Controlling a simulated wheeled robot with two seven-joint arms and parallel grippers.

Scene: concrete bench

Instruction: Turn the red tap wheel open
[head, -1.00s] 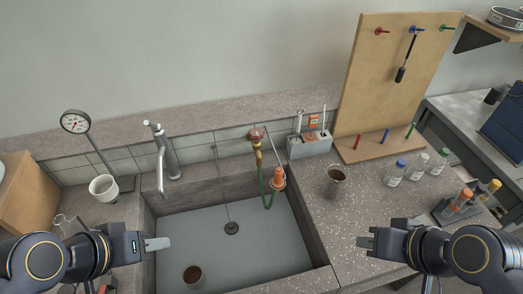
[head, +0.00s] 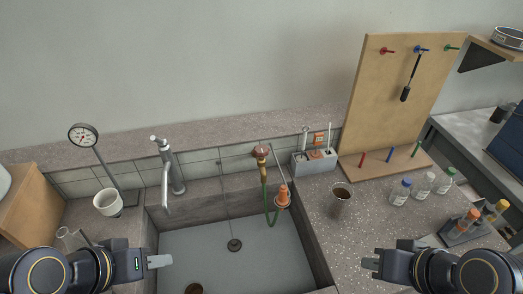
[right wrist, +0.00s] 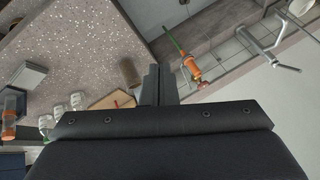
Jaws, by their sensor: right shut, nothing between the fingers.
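The red tap wheel (head: 261,150) sits on top of a brass tap at the sink's back wall, with a green hose hanging from it. An orange nozzle (head: 282,199) hangs to the right of the hose; it also shows in the right wrist view (right wrist: 191,66). My left gripper (head: 160,261) is over the sink's front left, well apart from the wheel; its finger gap cannot be made out. My right gripper (head: 370,263) is shut and empty above the counter's front right, far from the wheel. Its closed fingers show in the right wrist view (right wrist: 160,75).
A chrome faucet (head: 167,170) stands left of the tap. A grey holder (head: 313,162), a cup of dark contents (head: 341,198) and a pegboard (head: 400,100) stand to the right. Bottles (head: 400,192) and a tube rack (head: 463,232) line the right counter. The sink (head: 245,265) is mostly empty.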

